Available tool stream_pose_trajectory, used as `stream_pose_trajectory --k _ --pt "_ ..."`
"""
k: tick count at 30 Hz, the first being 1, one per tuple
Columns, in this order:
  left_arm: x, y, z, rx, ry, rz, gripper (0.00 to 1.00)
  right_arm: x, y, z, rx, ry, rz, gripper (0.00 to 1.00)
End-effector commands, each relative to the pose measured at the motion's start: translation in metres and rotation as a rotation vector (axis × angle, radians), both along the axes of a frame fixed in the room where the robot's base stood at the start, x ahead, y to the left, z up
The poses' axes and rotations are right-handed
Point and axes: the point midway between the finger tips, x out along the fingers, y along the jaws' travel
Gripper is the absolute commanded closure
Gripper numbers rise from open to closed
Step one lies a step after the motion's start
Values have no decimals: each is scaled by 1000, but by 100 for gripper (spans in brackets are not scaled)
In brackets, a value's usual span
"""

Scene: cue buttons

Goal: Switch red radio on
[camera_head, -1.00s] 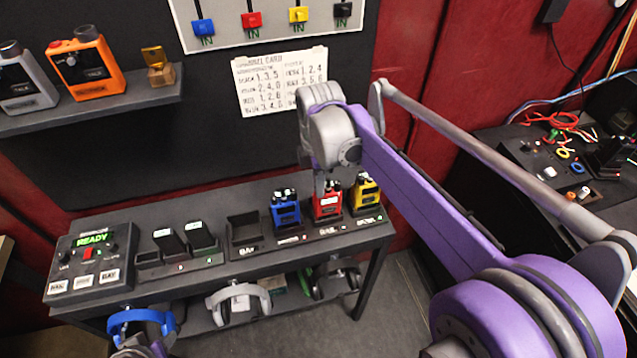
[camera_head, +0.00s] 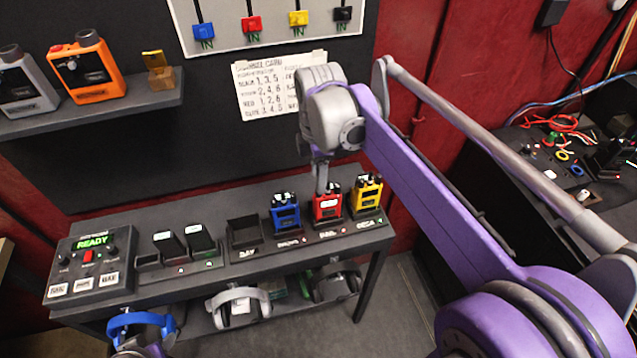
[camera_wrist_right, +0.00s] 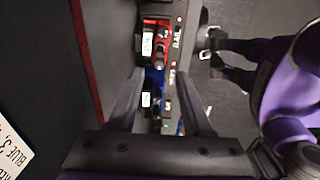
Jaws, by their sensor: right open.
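The red radio (camera_head: 326,207) stands upright in its slot on the dark bench, between the blue radio (camera_head: 285,212) and the yellow radio (camera_head: 366,193). My right gripper (camera_head: 321,188) hangs just above and behind the red radio's top, pointing down. In the right wrist view my open jaws (camera_wrist_right: 160,78) show dark fingers on both sides. The red radio (camera_wrist_right: 158,42) with its knob and pale display lies beyond the fingertips, beside the blue radio (camera_wrist_right: 153,82). No contact with the red radio can be made out.
A control box (camera_head: 92,262) reading READY stands at the bench's left end. Handsets (camera_head: 168,247) and an empty slot (camera_head: 244,232) fill the middle. Headphones (camera_head: 238,304) hang below. A card (camera_head: 280,86) and a switch panel (camera_head: 270,25) are on the wall behind.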

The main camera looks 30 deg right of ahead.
Motion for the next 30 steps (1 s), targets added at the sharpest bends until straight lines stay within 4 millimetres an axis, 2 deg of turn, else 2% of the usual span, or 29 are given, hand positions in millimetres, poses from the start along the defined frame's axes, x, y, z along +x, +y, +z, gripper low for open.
stream_pose_trajectory --k 1,6,11,16,30 --pt "1 0 2 0 -2 0 50 0 0 13 0 -1 0 50" --pt "2 0 4 0 -4 0 50 -1 0 44 0 -1 0 50" --pt "3 0 5 0 -5 0 50 -1 0 62 0 0 0 50" --pt "3 0 5 0 -5 0 50 -2 0 67 0 0 0 50" --pt "3 0 5 0 -5 0 50 -3 1 66 -1 -4 -10 50"
